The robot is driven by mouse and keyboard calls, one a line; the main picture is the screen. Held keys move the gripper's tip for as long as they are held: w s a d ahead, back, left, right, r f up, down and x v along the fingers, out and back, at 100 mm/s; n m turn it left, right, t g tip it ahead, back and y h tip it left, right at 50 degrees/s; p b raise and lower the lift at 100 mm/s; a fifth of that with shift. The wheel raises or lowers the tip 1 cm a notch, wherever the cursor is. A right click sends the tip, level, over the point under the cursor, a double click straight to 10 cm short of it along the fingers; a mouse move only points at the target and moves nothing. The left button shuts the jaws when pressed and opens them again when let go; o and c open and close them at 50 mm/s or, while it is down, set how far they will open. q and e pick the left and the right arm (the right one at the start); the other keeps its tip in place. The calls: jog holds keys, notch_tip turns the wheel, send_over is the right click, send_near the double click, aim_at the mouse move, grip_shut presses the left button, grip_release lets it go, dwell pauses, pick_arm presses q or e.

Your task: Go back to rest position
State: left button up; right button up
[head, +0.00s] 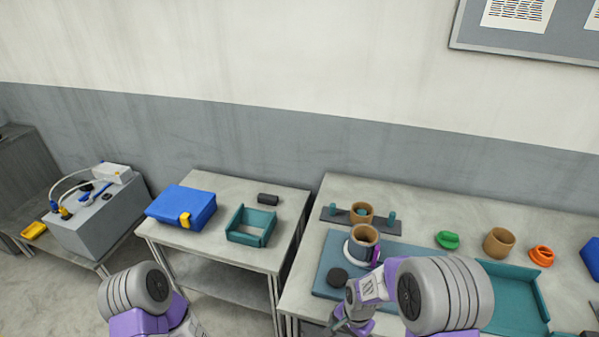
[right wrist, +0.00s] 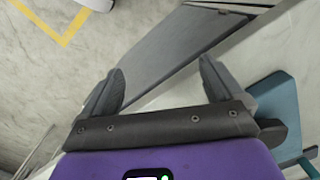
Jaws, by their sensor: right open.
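My right gripper shows in the right wrist view (right wrist: 160,88) with its two dark fingers spread wide and nothing between them. It is over the front edge of the right table (head: 588,200), with floor and a lower shelf beneath. In the head view my right arm covers part of the teal mat (head: 400,252) on that table. My left arm shows only as a joint at the bottom left of the head view; its gripper is out of the picture.
Another (head: 362,208) stands on a dark pegged plate, and a third (head: 498,242) stands farther right. A black disc (head: 338,277) lies on the mat. The middle table holds a blue case (head: 181,204) and teal frame (head: 250,238).

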jog(key=s+a+f+n+y, duration=0.1)
jog(key=s+f+n, duration=0.2)
jog(key=s+f, duration=0.3)
jog(key=s+a+f+n+y+b, duration=0.1)
jog(key=s+a+f+n+y, duration=0.1)
jog(key=s+f, duration=0.5)
jog(key=shift+s+a+n+t, duration=0.2)
jog(key=shift+s+n+t, duration=0.15)
jog(key=shift+n, duration=0.35)
